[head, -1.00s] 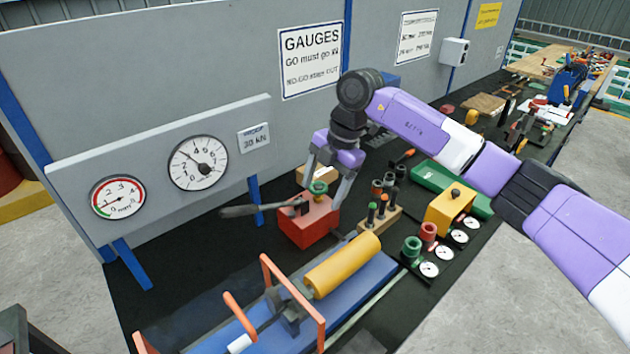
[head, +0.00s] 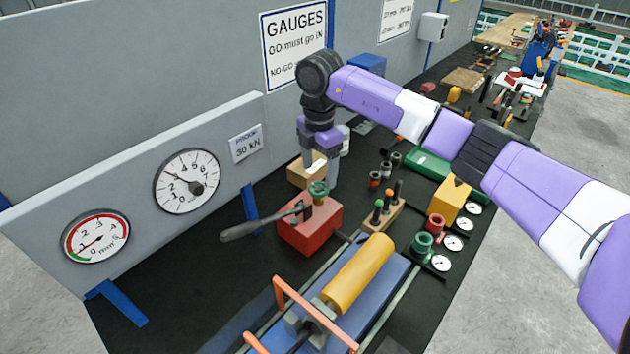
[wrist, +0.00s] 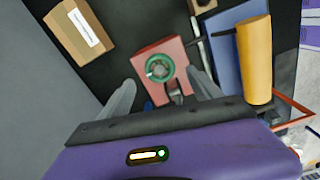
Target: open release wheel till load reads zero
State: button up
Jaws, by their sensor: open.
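The release wheel (head: 318,191) is a small green handwheel on top of a red pump block (head: 311,228) with a dark lever handle (head: 262,220). My gripper (head: 322,172) is open and points down, just above and behind the wheel in the head view. In the wrist view the green wheel (wrist: 160,68) lies ahead between the two spread fingers, apart from both. The white load dial (head: 187,181) hangs on the grey panel beside a "PROOF 30 kN" label (head: 246,143). Its needle points up-left, clearly off zero; the exact value is too small to read.
A red-rimmed mm dial (head: 95,237) is left of the load dial. A yellow cylinder (head: 358,274) lies on a blue bed in front of the block. A cardboard box (head: 306,171) sits behind. Tool holders and small gauges stand to the right.

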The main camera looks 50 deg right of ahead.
aim_at(319, 188)
jog(key=shift+f+p, duration=0.55)
jog(key=shift+f, duration=2.2)
jog(key=c, duration=1.4)
jog(key=shift+o, duration=0.2)
